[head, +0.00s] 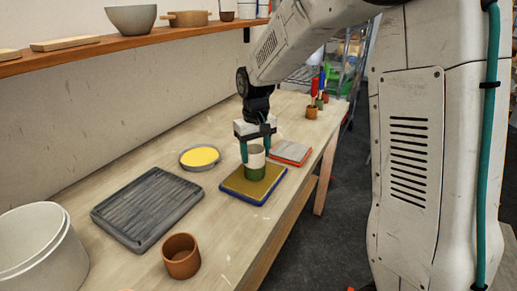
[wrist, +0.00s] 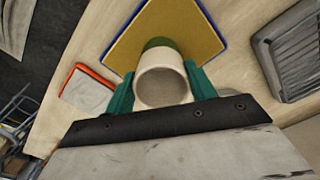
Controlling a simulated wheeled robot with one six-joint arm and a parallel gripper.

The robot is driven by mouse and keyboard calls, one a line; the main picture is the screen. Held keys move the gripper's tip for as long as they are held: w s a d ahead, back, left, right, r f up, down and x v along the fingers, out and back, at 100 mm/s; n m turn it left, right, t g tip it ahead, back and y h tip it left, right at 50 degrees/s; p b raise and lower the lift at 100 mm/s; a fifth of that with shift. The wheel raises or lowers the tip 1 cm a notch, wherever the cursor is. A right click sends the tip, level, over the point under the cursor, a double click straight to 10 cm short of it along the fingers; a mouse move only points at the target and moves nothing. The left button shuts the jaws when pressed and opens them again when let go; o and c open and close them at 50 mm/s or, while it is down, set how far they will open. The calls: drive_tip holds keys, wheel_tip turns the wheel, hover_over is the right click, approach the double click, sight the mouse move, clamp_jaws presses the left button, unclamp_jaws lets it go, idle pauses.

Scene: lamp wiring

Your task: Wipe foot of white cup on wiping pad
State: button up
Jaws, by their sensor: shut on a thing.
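The white cup (head: 256,154) has a green lower part and stands upright in my gripper (head: 256,153) at the wiping pad. The wiping pad (head: 238,186) is a yellow-brown square with a blue edge on the table. My gripper's teal fingers are shut on the cup, one on each side. In the wrist view the cup (wrist: 162,88) shows its open, empty mouth between the fingers, with the pad (wrist: 190,25) beyond it. The cup's foot is over the pad; I cannot tell whether it touches.
A grey ridged tray (head: 148,207) and a brown cup (head: 181,256) are on the table (head: 215,228) to the left. A dish with yellow content (head: 199,157) is behind the pad. A red-edged grey pad (head: 291,152) lies to the right. A shelf (head: 120,45) runs along the wall.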

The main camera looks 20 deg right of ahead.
drive_tip(key=shift+s+a, duration=1.3)
drive_tip(key=shift+a, duration=0.3)
drive_tip(key=shift+w+d+r, duration=0.1)
drive_tip(key=shift+w+d, duration=0.65)
drive_tip(key=shift+d, duration=0.2)
drive_tip(key=shift+w+d, duration=0.75)
drive_tip(key=shift+d, duration=0.2)
drive_tip(key=shift+w+d, duration=0.5)
drive_tip(key=shift+d, duration=0.2)
drive_tip(key=shift+w+d, duration=0.45)
drive_tip(key=shift+d, duration=0.2)
drive_tip(key=shift+s+a, duration=0.8)
drive_tip(key=shift+a, duration=0.3)
drive_tip(key=shift+s+a, duration=0.85)
drive_tip(key=shift+a, duration=0.25)
drive_tip(key=shift+s+a, duration=0.8)
drive_tip(key=shift+a, duration=0.3)
wheel_tip(320, 180, up, 6)
drive_tip(key=shift+w+f, duration=0.1)
